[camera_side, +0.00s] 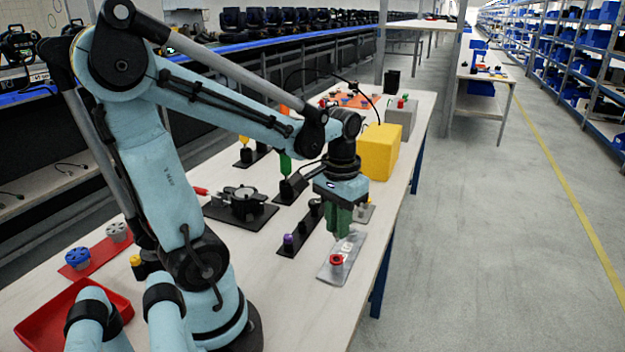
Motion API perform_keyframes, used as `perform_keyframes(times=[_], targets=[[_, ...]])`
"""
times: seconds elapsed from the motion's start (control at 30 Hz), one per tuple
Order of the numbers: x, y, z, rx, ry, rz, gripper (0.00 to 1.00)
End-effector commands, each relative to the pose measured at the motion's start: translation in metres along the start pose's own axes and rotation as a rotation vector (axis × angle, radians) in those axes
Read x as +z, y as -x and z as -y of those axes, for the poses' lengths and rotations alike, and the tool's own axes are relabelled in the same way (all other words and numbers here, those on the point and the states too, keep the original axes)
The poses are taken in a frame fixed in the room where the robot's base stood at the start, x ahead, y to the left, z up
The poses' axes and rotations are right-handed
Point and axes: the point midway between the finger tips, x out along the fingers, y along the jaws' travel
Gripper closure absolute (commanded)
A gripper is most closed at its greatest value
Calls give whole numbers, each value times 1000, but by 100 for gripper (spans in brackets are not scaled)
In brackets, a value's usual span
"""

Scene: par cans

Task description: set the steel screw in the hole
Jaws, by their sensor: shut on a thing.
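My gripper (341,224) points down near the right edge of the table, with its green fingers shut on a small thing. I take this to be the steel screw, but the fingers hide it and I cannot make out its shape. A grey plate (350,246) lies on the table just below and in front of the fingers. A red ring-shaped piece (336,260) stands on this plate. The fingertips look to be above the plate's far part; I cannot tell whether anything touches it. The hole cannot be made out at this size.
A yellow box (380,152) stands close behind my gripper. Left of it are a dark strip with a purple knob (288,241) and a black fixture (241,204). A red tray (72,318) is at the front left. The table's right edge is near.

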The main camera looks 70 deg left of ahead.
Motion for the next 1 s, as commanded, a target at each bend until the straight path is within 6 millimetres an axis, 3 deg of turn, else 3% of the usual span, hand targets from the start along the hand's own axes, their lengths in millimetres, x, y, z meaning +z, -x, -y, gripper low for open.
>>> perform_keyframes(times=[0.6, 1.0], targets=[[-1, -46, 0, 0, 0, -1, 100], [0, -56, 0, 0, 0, 0, 100]])
